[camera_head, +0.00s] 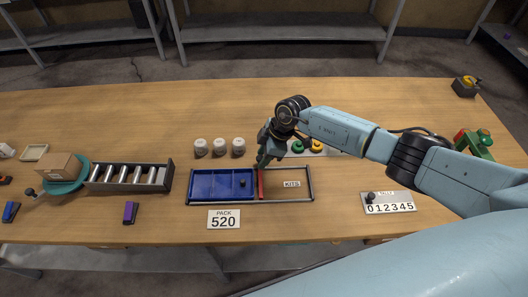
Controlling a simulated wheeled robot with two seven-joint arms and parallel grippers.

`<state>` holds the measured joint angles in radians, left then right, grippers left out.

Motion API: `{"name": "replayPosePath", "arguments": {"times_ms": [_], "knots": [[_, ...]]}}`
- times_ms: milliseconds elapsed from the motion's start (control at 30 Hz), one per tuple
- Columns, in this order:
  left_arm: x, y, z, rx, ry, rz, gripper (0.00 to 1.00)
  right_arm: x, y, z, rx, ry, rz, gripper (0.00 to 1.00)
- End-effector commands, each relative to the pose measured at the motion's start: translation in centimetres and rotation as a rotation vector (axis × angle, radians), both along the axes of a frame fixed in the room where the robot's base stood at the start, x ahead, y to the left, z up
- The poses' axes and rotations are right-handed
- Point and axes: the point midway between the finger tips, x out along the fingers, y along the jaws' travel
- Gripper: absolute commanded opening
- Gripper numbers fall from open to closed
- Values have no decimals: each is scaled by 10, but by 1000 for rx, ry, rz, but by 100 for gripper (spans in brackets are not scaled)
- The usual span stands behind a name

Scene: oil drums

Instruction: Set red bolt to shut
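A narrow red bar, which looks like the red bolt (261,184), stands upright in the picture between the blue panel (212,184) and the open part of a dark frame (314,186). A black knob (242,183) sits near the right end of the blue panel. My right gripper (262,163) points down just above the upper end of the red bar in the picture. Whether it touches the bar, and whether its fingers are apart, I cannot tell. My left gripper is out of view.
Several white jars (219,147) stand behind the frame. Green and yellow rings (317,146) lie by my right wrist.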

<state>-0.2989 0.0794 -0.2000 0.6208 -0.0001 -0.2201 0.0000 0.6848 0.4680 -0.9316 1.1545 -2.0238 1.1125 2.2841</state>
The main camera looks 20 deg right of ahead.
Motion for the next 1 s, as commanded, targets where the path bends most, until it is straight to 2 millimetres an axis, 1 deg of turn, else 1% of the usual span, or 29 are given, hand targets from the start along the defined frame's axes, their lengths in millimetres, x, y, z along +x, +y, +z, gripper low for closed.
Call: {"name": "replayPosePath", "arguments": {"times_ms": [300, 367, 433, 567, 800, 900, 1000], "knots": [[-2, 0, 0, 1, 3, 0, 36, 2, -1, 2, 1, -5, -2, 43], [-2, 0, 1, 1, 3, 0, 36, 2, -2, 5, 1, -6, -3, 43], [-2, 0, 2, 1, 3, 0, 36, 2, -4, 12, 3, -8, -3, 43], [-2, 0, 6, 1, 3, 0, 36, -1, -13, 34, 1, -11, -2, 43], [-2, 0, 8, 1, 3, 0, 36, -8, -34, 84, -1, -9, -2, 43], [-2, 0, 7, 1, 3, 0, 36, -11, -40, 101, 0, -7, -2, 43], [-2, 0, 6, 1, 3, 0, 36, -12, -45, 114, 1, -6, -2, 43]]}}
